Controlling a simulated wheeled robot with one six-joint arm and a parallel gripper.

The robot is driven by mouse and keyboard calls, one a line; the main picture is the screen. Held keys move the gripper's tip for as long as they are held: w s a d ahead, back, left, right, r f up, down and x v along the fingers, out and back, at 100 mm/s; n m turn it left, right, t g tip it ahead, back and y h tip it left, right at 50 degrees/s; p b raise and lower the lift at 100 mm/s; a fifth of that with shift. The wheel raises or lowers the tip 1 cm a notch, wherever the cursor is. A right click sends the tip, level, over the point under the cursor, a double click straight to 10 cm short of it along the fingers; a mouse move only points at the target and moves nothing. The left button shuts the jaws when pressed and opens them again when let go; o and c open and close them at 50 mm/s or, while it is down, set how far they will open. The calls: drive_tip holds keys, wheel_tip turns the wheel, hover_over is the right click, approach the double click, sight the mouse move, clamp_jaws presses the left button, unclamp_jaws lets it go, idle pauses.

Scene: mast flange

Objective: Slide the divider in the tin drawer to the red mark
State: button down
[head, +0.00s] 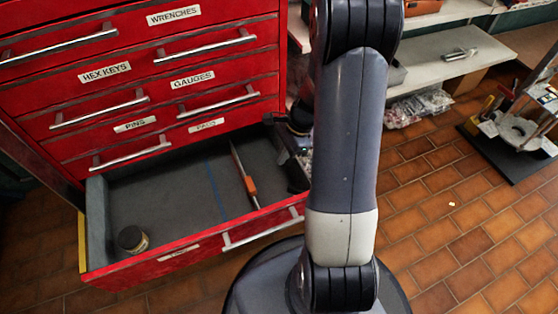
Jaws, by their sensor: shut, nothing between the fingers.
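The open red drawer (175,262) has a grey lining. A thin divider (238,163) with an orange piece (250,186) on it stands across the drawer, right of the middle. A blue line (214,188) runs across the drawer floor left of the divider. It is the only mark line I see there; I see no red one. My gripper (298,182) is shut and empty, inside or just over the drawer's right part. It is right of the divider and looks apart from it. My arm hides the drawer's right end.
A small dark jar (132,240) stands at the drawer's front left. Closed red drawers with silver handles rise behind. A low bench (440,60) stands at back right, and a dark stand (515,140) with items at far right.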

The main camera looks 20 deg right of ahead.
drive_tip(key=a+f+b, duration=0.4)
drive_tip(key=a+f, duration=0.3)
drive_tip(key=shift+f, duration=0.25)
drive_tip(key=shift+a, duration=0.65)
